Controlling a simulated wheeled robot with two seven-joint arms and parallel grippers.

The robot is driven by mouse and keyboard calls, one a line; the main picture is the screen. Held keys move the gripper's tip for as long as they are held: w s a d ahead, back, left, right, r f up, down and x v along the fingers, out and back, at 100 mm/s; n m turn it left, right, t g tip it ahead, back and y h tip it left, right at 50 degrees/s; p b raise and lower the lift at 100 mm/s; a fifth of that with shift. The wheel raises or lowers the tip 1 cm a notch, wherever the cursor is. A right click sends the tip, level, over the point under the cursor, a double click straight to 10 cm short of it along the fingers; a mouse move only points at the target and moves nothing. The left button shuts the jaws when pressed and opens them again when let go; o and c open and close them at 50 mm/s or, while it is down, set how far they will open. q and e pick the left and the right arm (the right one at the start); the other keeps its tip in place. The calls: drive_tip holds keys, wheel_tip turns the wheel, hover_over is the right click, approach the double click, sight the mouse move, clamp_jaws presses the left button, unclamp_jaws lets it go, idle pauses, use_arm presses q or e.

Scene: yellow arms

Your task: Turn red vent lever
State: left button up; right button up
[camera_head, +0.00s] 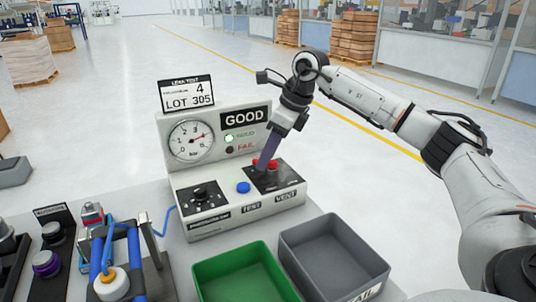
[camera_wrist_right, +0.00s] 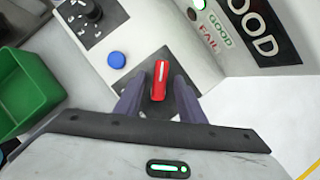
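The red vent lever (camera_head: 272,163) sits on a dark plate above the VENT label, at the right of the leak test box (camera_head: 238,209). My right gripper (camera_head: 263,166) reaches down over it from above. In the right wrist view the red lever (camera_wrist_right: 160,78) has a white line along its top and lies between the two dark fingers of my right gripper (camera_wrist_right: 157,92). The fingers are open, one on each side of the lever, with gaps visible. In the head view the fingers partly hide the lever. My left gripper is not in view.
A blue button (camera_head: 243,187) and a black knob (camera_head: 199,193) sit left of the lever. The gauge (camera_head: 191,140) stands behind, beside a lit green GOOD lamp. A green bin (camera_head: 243,270) and a grey bin (camera_head: 333,255) stand in front. A blue-tubed fixture (camera_head: 118,262) is at left.

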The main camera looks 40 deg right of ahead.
drive_tip(key=shift+c, duration=0.2)
clamp_jaws()
